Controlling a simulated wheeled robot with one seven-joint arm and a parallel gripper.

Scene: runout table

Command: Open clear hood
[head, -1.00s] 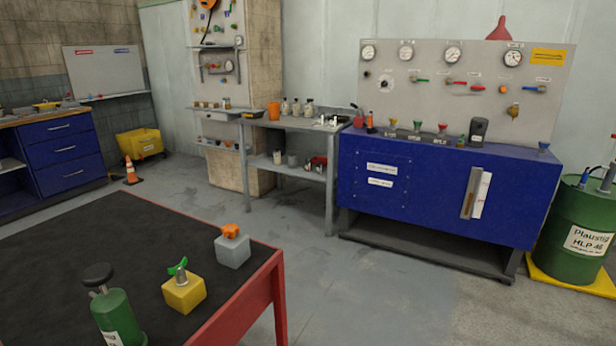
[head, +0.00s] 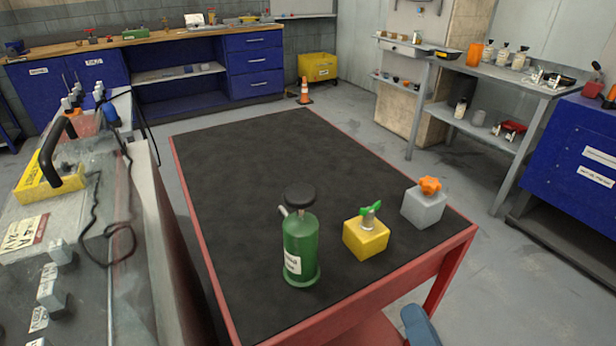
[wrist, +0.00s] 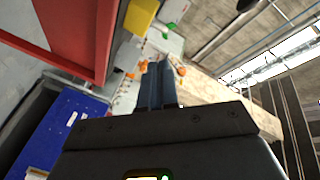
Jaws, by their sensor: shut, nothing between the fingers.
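What looks like the clear hood (head: 112,190) covers a grey machine at the left edge of the head view. It appears lowered, with grey blocks showing beneath or through it. A thick black handle (head: 66,160) stands near a yellow part at its far left. The lower and left parts of the machine are cut off by the frame. My gripper (wrist: 158,72) is in the wrist view, its two fingers together and empty. The hood is not recognisable in the wrist view, and my gripper is apart from it.
A red-framed table with a black top (head: 250,160) stands right of the machine. It bears a green bottle (head: 300,250), a yellow block (head: 366,238) and a grey block (head: 424,208). A black cable (head: 92,220) hangs over the machine. Grey floor lies right of the table.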

